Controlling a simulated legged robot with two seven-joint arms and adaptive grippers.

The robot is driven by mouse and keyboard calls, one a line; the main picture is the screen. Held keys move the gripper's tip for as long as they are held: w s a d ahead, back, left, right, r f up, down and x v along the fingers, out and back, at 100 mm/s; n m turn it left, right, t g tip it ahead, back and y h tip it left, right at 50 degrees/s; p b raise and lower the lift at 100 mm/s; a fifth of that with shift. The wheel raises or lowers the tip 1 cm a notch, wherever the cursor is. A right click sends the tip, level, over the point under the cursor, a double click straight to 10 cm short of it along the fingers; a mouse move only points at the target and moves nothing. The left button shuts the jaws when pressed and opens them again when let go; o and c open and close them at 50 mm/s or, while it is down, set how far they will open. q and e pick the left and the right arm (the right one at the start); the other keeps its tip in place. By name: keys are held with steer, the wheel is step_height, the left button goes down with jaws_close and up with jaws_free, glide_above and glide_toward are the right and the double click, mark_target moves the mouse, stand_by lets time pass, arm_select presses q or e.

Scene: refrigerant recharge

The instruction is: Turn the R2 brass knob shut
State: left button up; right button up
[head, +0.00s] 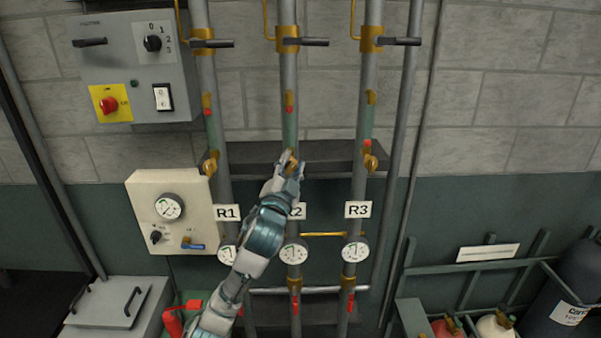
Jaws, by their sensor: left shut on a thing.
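The R2 brass knob (292,165) sits on the middle pipe, above the R2 label (297,211). My left gripper (289,160) reaches up from below and is shut on this knob, its fingers covering part of it. My left forearm hides part of the R2 label. Similar brass knobs sit on the R1 pipe (210,163) to the left and the R3 pipe (371,162) to the right. My right gripper is not in the head view.
Round gauges, such as the R2 gauge (294,251), hang below the labels. A cream gauge panel (170,212) and a grey switch box (137,65) are on the left wall. A cylinder rack (470,266) stands at the right. Black-handled valves (302,41) cross the pipes above.

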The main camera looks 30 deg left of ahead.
arm_select(q)
steer(key=n, duration=0.1)
steer(key=f+n+y+b, duration=0.1)
steer(key=shift+w+a+n, duration=0.1)
steer(key=shift+a+n, duration=0.2)
steer(key=shift+a, duration=0.05)
steer(key=n+y+b, duration=0.1)
steer(key=n, duration=0.1)
steer(key=n+y, duration=0.2)
steer(key=n, duration=0.1)
steer(key=shift+d+r+b, duration=0.1)
steer(key=shift+d+b, duration=0.1)
steer(key=shift+b, duration=0.2)
steer(key=shift+r+n+g+y+b, duration=0.1)
steer(key=shift+n+g+y+b, duration=0.35)
steer(key=shift+n, duration=0.7)
steer(key=shift+r+n+g+y+b, duration=0.15)
steer(key=shift+n+y, duration=0.5)
steer(key=shift+n, duration=0.5)
steer(key=shift+n, duration=0.4)
steer(key=o, duration=0.9)
steer(key=shift+c, duration=0.2)
steer(key=o, duration=0.3)
steer(key=shift+w+f, duration=0.1)
steer(key=shift+w, duration=0.05)
steer(key=shift+w+a, duration=0.1)
